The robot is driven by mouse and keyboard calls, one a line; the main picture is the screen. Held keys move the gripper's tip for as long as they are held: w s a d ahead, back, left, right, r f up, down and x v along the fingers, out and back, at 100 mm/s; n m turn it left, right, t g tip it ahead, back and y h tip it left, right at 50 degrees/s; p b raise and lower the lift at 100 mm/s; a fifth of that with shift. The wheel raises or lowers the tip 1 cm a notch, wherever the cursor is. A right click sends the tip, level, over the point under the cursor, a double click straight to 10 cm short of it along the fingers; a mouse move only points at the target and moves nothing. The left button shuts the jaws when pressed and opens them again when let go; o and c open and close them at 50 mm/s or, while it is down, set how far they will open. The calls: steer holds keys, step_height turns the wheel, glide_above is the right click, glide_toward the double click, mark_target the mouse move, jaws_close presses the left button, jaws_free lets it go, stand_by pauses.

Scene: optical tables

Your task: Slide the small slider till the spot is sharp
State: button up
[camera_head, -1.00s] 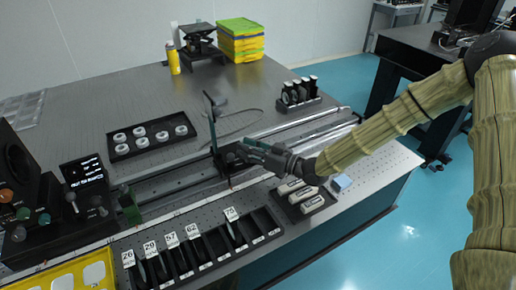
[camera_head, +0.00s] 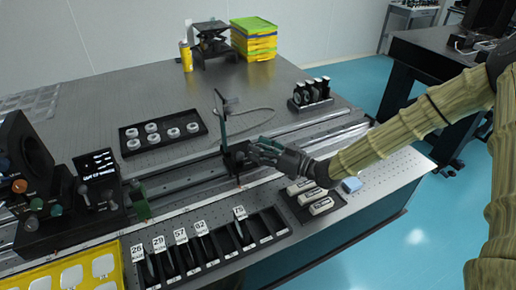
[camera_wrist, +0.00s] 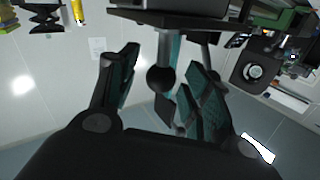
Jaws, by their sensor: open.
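The small slider (camera_head: 236,160) is a dark carriage with a thin upright post, sitting on the long rail (camera_head: 185,181) near the middle of the table. My gripper (camera_head: 258,151) is at its right side, close to it; I cannot tell in the head view whether they touch. In the wrist view my gripper (camera_wrist: 150,85) is open, with its dark and teal fingers apart. A dark round knob (camera_wrist: 162,79) on a stem shows between the fingers. The spot itself is not clear in either view; a small black screen (camera_head: 98,164) with white text stands at the left.
A black tray of white rings (camera_head: 160,135) lies behind the rail. A numbered slotted rack (camera_head: 205,250) and a tray of white pieces (camera_head: 312,203) lie in front. A rack of dark knobs (camera_head: 311,94) stands behind right. A large dark instrument (camera_head: 25,150) stands left.

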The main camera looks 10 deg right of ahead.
steer(key=v, duration=1.1)
steer(key=shift+r, duration=0.15)
